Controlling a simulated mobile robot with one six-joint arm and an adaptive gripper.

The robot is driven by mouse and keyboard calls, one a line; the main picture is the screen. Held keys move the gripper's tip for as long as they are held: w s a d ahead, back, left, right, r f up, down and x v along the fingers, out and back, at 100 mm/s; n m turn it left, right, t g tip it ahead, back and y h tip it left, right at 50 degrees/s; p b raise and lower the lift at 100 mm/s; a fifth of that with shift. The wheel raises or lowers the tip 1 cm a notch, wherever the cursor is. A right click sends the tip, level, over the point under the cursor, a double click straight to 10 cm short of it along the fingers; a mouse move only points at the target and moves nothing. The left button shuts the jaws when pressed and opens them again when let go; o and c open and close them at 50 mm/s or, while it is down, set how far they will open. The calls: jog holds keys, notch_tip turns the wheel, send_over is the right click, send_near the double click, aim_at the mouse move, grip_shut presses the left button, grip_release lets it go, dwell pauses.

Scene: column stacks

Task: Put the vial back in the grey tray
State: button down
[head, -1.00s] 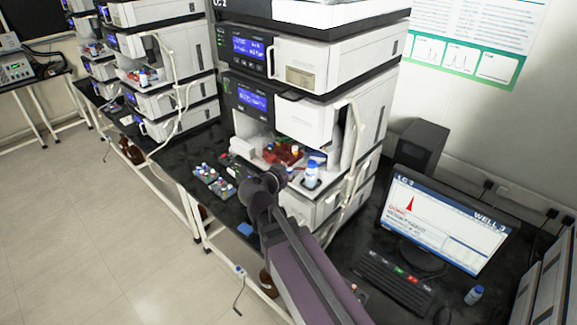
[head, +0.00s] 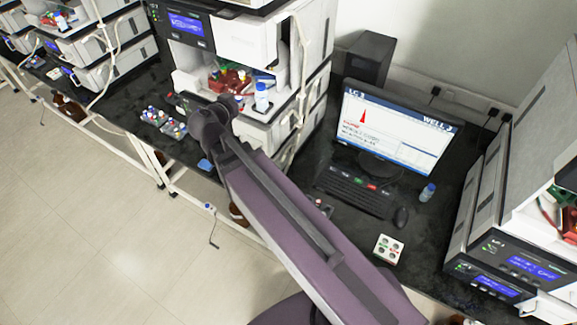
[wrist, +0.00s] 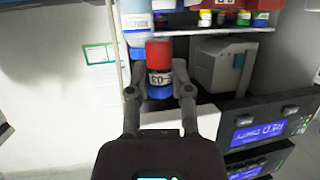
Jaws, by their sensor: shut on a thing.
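My gripper (wrist: 158,91) is shut on a vial (wrist: 159,58) in the wrist view. The vial has a red upper part, a white label with dark marks and blue at its lower end; the fingers stand on either side of it. In the head view my arm's end hides the gripper and the held vial, in front of the middle instrument stack. A grey tray (head: 146,119) with several small capped vials lies on the black bench, left of my arm's end.
A red rack (head: 229,83) and a blue-capped bottle (head: 261,97) stand in the instrument's open bay. A monitor (head: 393,127), a keyboard (head: 353,190), a small bottle (head: 427,193) and a white plate with coloured dots (head: 388,249) are on the bench at right. Another instrument (head: 515,270) stands far right.

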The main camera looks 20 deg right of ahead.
notch_tip(320, 180, down, 11)
jog(key=b, duration=1)
jog(key=shift+s, duration=0.1)
